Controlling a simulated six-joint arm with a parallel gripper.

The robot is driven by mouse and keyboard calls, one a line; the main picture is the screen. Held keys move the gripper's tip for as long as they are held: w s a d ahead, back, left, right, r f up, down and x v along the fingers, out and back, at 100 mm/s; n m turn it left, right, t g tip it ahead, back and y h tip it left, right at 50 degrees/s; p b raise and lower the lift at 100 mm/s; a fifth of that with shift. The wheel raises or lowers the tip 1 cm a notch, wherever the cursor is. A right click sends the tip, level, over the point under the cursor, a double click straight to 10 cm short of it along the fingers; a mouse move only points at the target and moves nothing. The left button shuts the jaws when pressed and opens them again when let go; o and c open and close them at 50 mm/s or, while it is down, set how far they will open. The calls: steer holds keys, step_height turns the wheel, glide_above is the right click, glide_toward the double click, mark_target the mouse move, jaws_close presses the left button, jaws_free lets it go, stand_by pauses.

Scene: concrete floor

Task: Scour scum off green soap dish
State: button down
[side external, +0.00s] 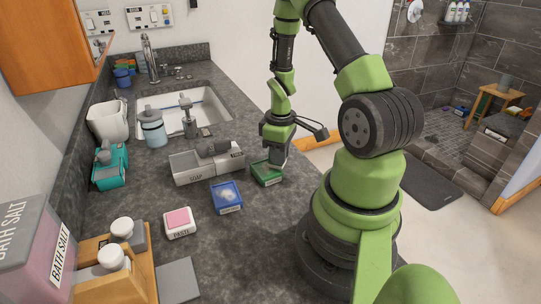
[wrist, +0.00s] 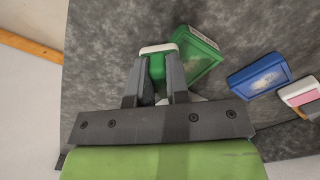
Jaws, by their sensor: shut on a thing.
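The green soap dish (side external: 267,174) sits on the dark grey counter, right of the long grey tray. It also shows in the wrist view (wrist: 199,50), beside the right finger. My gripper (side external: 277,158) is low over the dish and points down. In the wrist view my gripper (wrist: 158,82) is shut on a small green-and-white block (wrist: 157,62). The block is at the left edge of the dish; whether they touch is unclear.
A blue dish (side external: 227,196) with a pale patch and a white dish with a pink block (side external: 179,221) stand nearby. The sink (side external: 190,112) lies behind.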

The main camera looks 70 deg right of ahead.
steer(key=w+a, duration=0.4)
steer(key=a, duration=0.1)
steer(key=shift+w, duration=0.15)
step_height(320, 180, up, 8)
steer(key=shift+d, duration=0.15)
stand_by(0.5)
stand_by(0.6)
steer(key=w+a+n, duration=0.4)
steer(key=w+a, duration=0.1)
steer(key=a, duration=0.8)
steer(key=s+a+n, duration=0.3)
steer(key=a+n, duration=0.2)
steer(key=a, duration=1.1)
step_height(320, 180, down, 9)
steer(key=shift+w+f, duration=0.1)
steer(key=shift+f, duration=0.05)
steer(key=shift+d+f, duration=0.1)
